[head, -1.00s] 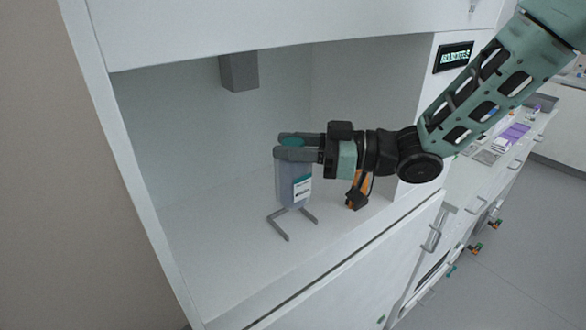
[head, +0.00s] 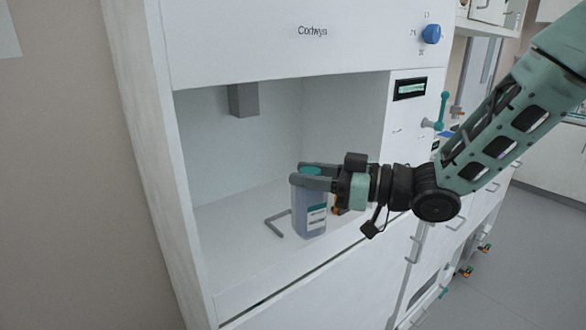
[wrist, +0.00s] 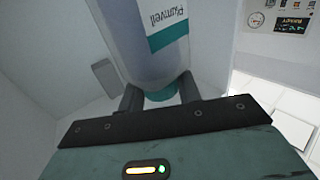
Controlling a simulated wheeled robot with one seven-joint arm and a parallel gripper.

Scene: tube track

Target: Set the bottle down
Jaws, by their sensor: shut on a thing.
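The bottle (head: 309,217) is translucent blue-grey, with a white and teal label and a teal cap. My gripper (head: 306,176) comes from the right and is shut on its top, around the cap. In the head view the bottle hangs roughly upright towards the front of the open white bay (head: 225,215). Whether its base touches the bay floor I cannot tell. In the wrist view the bottle (wrist: 150,45) fills the upper middle, with its teal cap (wrist: 160,95) between my gripper's fingers (wrist: 160,90).
A grey floor bracket (head: 272,226) lies left of the bottle. A grey block (head: 243,100) hangs from the bay's ceiling. The right side has a display (head: 410,88) and a blue knob (head: 431,34). The bay's left floor is clear.

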